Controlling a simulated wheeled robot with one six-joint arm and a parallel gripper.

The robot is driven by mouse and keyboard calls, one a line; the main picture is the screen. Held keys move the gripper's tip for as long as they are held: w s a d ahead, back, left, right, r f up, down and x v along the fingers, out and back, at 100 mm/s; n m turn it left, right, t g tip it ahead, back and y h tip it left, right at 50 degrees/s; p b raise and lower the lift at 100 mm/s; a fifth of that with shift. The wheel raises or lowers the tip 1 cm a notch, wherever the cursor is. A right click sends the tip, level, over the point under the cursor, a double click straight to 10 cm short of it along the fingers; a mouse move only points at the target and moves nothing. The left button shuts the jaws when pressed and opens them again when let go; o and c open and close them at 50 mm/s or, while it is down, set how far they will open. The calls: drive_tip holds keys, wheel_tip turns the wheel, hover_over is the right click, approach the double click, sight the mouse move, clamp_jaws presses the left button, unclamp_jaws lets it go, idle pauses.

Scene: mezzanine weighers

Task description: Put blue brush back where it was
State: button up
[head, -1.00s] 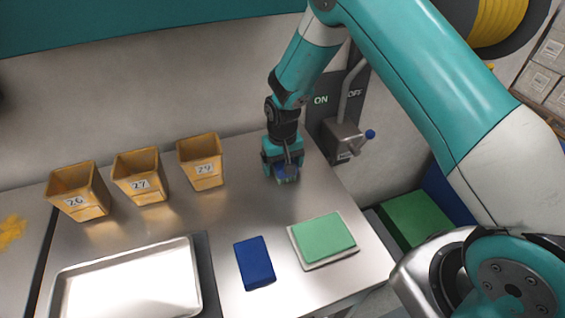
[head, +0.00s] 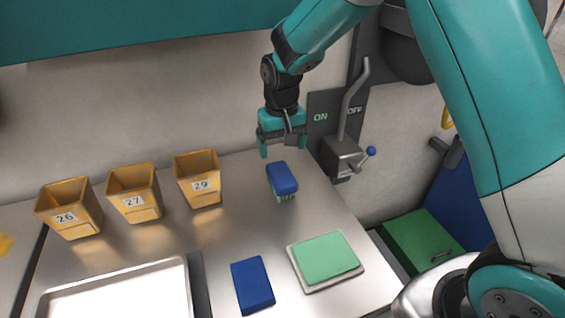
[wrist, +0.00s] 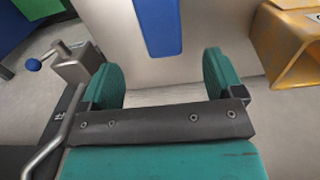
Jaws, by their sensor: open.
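The blue brush (head: 283,180) stands bristles down on the steel bench (head: 235,225), right of the bin marked 29. Its blue back faces up, and pale green bristles show below. My gripper (head: 283,149) is open and empty, above and behind the brush and apart from it.
Bins marked 26 (head: 72,212), 27 (head: 135,195) and 29 (head: 197,180) line the back left. A tray (head: 115,292), a blue block (head: 253,284) and a green pad (head: 325,257) lie in front. An ON/OFF lever (head: 350,105) is close right of my gripper.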

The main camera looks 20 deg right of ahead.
drive_tip(key=s+a+r+n+y, duration=0.2)
drive_tip(key=s+a+r+n, duration=0.15)
drive_tip(key=s+r, duration=0.95)
drive_tip(key=s+a+r+n+y, duration=0.1)
drive_tip(key=s+n+y, duration=0.1)
drive_tip(key=s, duration=1.3)
drive_tip(key=shift+s+r+n, duration=0.35)
drive_tip(key=shift+s+n, duration=0.05)
drive_tip(key=shift+n, duration=0.35)
